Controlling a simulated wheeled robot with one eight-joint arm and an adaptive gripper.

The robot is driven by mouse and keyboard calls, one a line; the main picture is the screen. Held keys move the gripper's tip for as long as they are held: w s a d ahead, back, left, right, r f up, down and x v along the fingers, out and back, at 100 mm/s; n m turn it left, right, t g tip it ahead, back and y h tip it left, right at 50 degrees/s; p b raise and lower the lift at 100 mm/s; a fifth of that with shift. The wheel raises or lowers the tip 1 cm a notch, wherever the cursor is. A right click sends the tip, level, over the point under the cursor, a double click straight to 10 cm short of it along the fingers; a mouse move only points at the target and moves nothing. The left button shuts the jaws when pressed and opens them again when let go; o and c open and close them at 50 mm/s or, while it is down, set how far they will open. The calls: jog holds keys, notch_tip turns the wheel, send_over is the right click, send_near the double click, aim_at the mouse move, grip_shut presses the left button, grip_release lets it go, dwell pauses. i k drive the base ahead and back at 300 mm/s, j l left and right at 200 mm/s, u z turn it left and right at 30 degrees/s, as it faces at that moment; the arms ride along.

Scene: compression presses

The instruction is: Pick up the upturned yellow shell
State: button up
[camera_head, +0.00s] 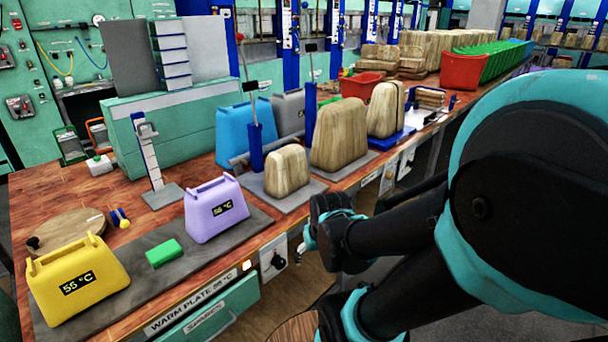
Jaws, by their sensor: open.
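The yellow shell (80,281) stands on the dark warm plate (136,288) at the near left of the bench. It has a wide body, a raised handle-like rim on top and a black label reading 55 °C. Nothing covers it and nothing touches it from above. My arm fills the right side of the head view, with its dark links reaching in toward the bench's front edge. I cannot make out my gripper's fingers in this view. The arm parts I see are well to the right of the yellow shell.
A green block (163,253) and a lavender shell (215,209) share the plate. A round wooden board (68,231) lies just behind the yellow shell. Wooden forms (287,171), a post stand (152,165) and a blue shell (240,128) stand farther right and back.

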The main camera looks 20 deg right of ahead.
aim_at(65, 282)
jog(key=u, duration=1.65)
